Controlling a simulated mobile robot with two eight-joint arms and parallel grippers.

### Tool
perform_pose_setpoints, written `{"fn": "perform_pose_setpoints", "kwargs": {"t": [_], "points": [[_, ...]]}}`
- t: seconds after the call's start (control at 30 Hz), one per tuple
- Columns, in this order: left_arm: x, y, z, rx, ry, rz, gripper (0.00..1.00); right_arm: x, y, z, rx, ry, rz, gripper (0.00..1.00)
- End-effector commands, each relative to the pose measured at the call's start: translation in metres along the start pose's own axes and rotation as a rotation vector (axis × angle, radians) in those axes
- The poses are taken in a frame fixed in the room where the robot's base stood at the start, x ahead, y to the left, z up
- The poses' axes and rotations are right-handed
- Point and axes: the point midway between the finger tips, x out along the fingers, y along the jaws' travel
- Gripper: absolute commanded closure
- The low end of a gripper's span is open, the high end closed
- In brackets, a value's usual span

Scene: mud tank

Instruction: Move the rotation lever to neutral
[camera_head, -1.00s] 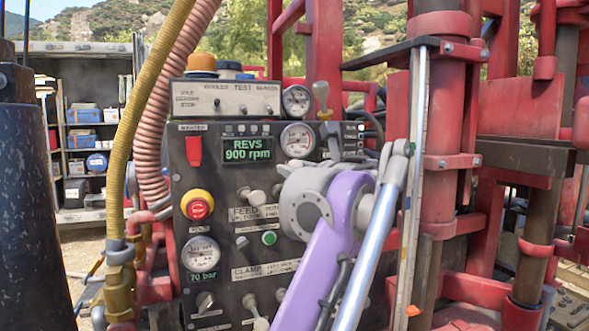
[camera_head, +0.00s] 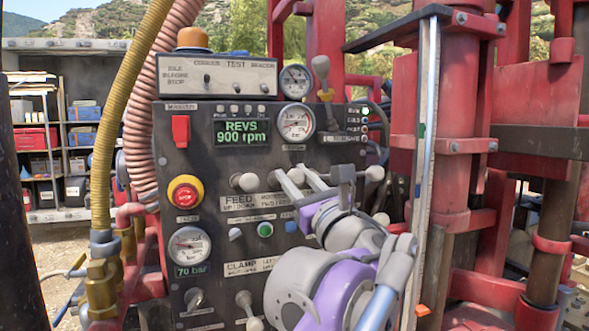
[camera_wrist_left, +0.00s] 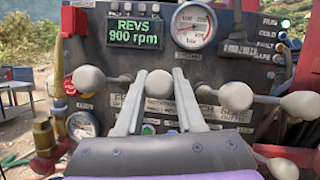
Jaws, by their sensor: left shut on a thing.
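In the head view my left gripper (camera_head: 294,172) reaches over the control panel (camera_head: 215,262) from the lower right, its two pale fingers at the upper row of levers. In the left wrist view a pale round lever knob (camera_wrist_left: 160,86) sits between the two fingers, and the gripper is shut on it. The panel print below this lever is partly covered, so I cannot read whether it is the rotation lever. My right gripper is not in view.
Other knobs flank the held one: the FEED knob (camera_head: 248,182) on the left and another knob (camera_head: 374,173) on the right. A red stop button (camera_head: 186,196) and gauges sit on the panel. Hoses (camera_head: 112,130) run at left; a red mast (camera_head: 455,120) stands at right.

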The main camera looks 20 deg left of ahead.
Motion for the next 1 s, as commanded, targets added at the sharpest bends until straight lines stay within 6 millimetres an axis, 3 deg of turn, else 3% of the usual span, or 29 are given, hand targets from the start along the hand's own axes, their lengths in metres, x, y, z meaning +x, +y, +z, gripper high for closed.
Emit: {"fn": "perform_pose_setpoints", "kwargs": {"t": [0.37,0.4,0.57,0.87,1.0], "points": [[-0.002,0.001,-0.002,-0.001,0.004,0.003,1.00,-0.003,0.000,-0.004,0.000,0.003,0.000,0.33],[-0.002,0.001,-0.002,-0.001,0.004,0.003,0.59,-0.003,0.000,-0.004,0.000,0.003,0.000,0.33],[-0.002,0.001,-0.002,0.000,0.004,0.002,0.33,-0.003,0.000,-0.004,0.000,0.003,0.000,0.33],[-0.003,0.001,-0.002,0.000,0.003,0.002,0.33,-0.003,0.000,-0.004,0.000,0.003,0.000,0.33],[-0.018,0.000,-0.002,0.000,0.005,-0.002,0.33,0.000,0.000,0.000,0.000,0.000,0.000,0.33]]}}
